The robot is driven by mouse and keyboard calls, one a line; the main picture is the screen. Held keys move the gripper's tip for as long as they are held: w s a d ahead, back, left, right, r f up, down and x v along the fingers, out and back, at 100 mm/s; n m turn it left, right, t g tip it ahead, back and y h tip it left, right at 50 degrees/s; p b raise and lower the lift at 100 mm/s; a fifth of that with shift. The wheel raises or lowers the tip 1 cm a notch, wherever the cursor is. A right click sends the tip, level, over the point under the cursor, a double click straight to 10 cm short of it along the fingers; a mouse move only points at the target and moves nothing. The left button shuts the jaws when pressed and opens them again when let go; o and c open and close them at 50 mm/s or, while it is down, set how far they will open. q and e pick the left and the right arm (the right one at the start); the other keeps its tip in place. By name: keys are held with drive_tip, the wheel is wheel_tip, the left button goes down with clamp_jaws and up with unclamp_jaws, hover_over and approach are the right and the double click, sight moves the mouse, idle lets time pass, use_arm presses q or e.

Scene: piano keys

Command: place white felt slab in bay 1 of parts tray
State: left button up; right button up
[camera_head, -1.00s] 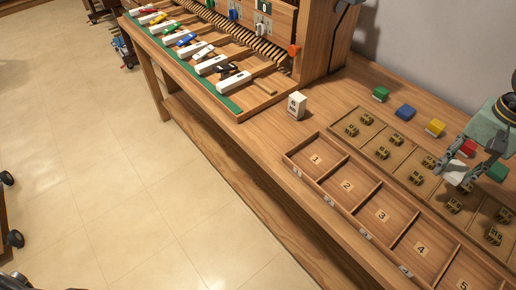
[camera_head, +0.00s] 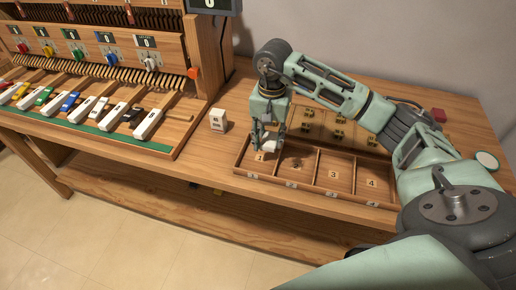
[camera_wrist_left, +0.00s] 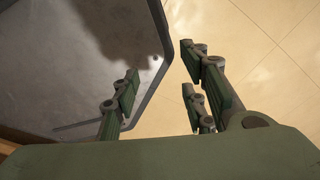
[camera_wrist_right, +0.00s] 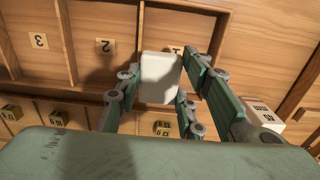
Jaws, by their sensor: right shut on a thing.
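The white felt slab (camera_head: 268,147) is between the fingers of my right gripper (camera_head: 268,130), which is shut on it. It is held over the bay 1 end of the wooden parts tray (camera_head: 290,185). Bays 1, 2, 3 and 4 look empty. My left gripper (camera_wrist_left: 160,65) is open and empty, above the floor beside a grey panel.
A white numbered block (camera_head: 218,120) stands left of the tray. Brass weights (camera_head: 338,132) sit in a board behind the tray. The piano key model (camera_head: 100,115) fills the left of the bench. A red block (camera_head: 439,115) lies at the back right.

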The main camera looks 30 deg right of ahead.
sight(260, 159)
drive_tip(key=shift+w+a+f, duration=0.25)
drive_tip(key=shift+a+f, duration=0.05)
drive_tip(key=shift+a, duration=0.3)
drive_tip(key=shift+w+a+f, duration=0.25)
drive_tip(key=shift+a+f, duration=0.05)
drive_tip(key=shift+a, duration=0.25)
drive_tip(key=shift+a+f, duration=0.15)
drive_tip(key=shift+f, duration=0.1)
wheel_tip(260, 159, down, 3)
drive_tip(key=shift+f+p, duration=0.15)
drive_tip(key=shift+p, duration=0.55)
drive_tip(key=shift+f, duration=0.3)
use_arm(q)
drive_tip(key=shift+a+r, duration=0.85)
use_arm(e)
drive_tip(key=shift+f, duration=0.15)
drive_tip(key=o, duration=0.8)
use_arm(q)
drive_tip(key=shift+d+f, duration=0.2)
drive_tip(key=shift+d, duration=0.1)
use_arm(e)
drive_tip(key=shift+o, duration=0.2)
